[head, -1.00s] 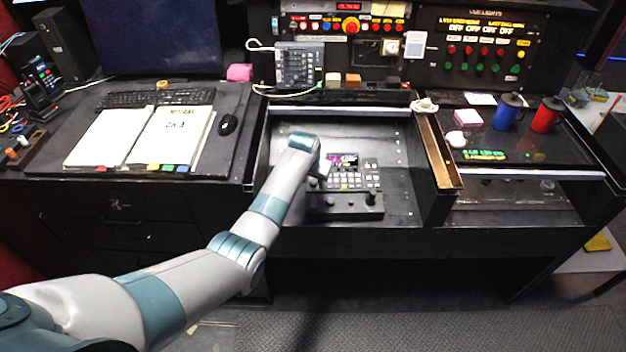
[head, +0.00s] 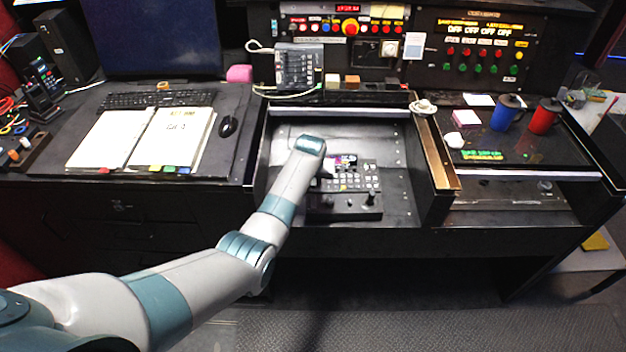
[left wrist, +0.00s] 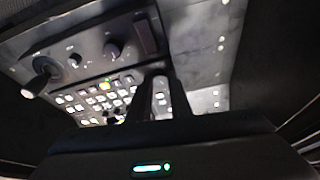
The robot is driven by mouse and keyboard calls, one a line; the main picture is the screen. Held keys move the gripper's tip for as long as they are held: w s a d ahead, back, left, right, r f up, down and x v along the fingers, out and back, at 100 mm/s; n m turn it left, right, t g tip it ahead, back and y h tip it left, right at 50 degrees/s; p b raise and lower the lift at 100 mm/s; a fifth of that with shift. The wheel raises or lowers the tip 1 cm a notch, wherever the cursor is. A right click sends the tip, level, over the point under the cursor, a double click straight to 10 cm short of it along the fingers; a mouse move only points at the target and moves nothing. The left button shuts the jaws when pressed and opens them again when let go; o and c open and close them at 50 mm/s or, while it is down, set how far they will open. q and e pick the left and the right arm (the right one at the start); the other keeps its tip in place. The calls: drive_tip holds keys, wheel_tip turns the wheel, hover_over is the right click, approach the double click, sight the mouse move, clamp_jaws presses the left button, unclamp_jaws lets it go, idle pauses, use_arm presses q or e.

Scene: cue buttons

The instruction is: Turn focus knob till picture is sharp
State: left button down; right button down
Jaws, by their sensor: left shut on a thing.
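A black control panel (head: 345,210) lies in the recessed desk bay, with a small screen (head: 345,161) showing a purple, yellow and white picture. The picture is too small to judge its sharpness. My left gripper (left wrist: 163,80) reaches down at the panel's left end, beside the screen. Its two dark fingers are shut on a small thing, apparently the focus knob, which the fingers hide. The left wrist view also shows a joystick (left wrist: 42,76), a dark knob (left wrist: 113,48) and rows of lit buttons (left wrist: 98,95). My right gripper is not in view.
An open binder (head: 145,137), keyboard (head: 160,99) and mouse (head: 227,127) lie on the left. A brown-topped divider (head: 437,150) edges the bay on the right. Blue (head: 505,115) and red (head: 544,117) mugs stand beyond it. The bay floor right of the panel is clear.

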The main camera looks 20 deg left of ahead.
use_arm(q)
drive_tip(key=c, duration=1.6)
unclamp_jaws()
drive_tip(key=shift+r, duration=0.1)
drive_tip(key=shift+v, duration=0.85)
drive_tip(key=b+v, duration=0.2)
drive_tip(key=v, duration=1.3)
drive_tip(key=shift+s+r, duration=0.2)
drive_tip(key=shift+s, duration=0.05)
drive_tip(key=shift+f, duration=0.1)
